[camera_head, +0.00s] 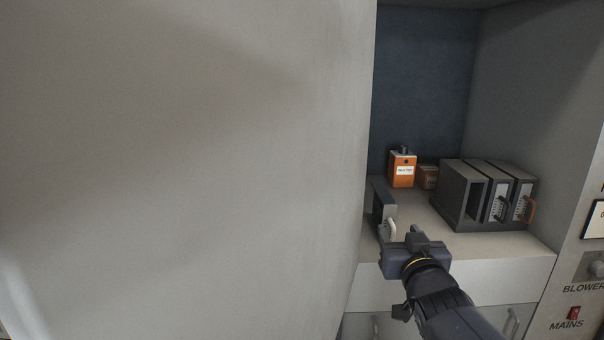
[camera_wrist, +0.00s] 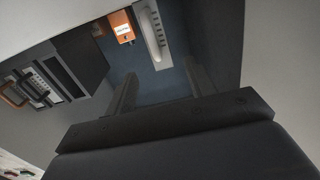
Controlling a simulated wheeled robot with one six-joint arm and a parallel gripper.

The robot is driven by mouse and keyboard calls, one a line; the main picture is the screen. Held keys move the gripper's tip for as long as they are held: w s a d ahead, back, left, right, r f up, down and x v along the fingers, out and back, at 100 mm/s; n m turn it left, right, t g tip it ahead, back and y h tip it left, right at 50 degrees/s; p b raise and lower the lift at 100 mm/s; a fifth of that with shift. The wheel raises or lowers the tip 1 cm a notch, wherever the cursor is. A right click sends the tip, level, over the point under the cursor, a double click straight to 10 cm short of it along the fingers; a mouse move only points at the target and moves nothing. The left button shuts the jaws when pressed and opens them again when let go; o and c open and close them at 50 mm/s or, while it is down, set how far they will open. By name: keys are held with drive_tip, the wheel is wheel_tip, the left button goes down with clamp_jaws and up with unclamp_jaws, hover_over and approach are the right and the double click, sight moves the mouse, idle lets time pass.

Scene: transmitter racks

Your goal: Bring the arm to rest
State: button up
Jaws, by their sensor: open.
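My gripper (camera_head: 402,236) is open at the front of the shelf, in front of a dark module with a pale handle (camera_head: 391,229) at the shelf's left side. In the wrist view my two fingers (camera_wrist: 160,78) stand apart with nothing held between them. The module's light front face with its handle (camera_wrist: 152,34) shows beyond the fingertips there. The exact gap between fingertips and handle cannot be told. My arm reaches in from the lower right of the head view.
An orange box (camera_head: 402,170) with a white label stands at the back, a smaller orange one (camera_head: 428,177) beside it. A dark rack (camera_head: 462,193) holds handled modules on the right. A large pale panel (camera_head: 180,170) fills the left. Drawers lie below; a control panel (camera_head: 583,290) is right.

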sight(390, 214)
drive_tip(key=w, duration=0.8)
drive_tip(key=shift+p, duration=0.3)
drive_tip(key=shift+r, duration=0.25)
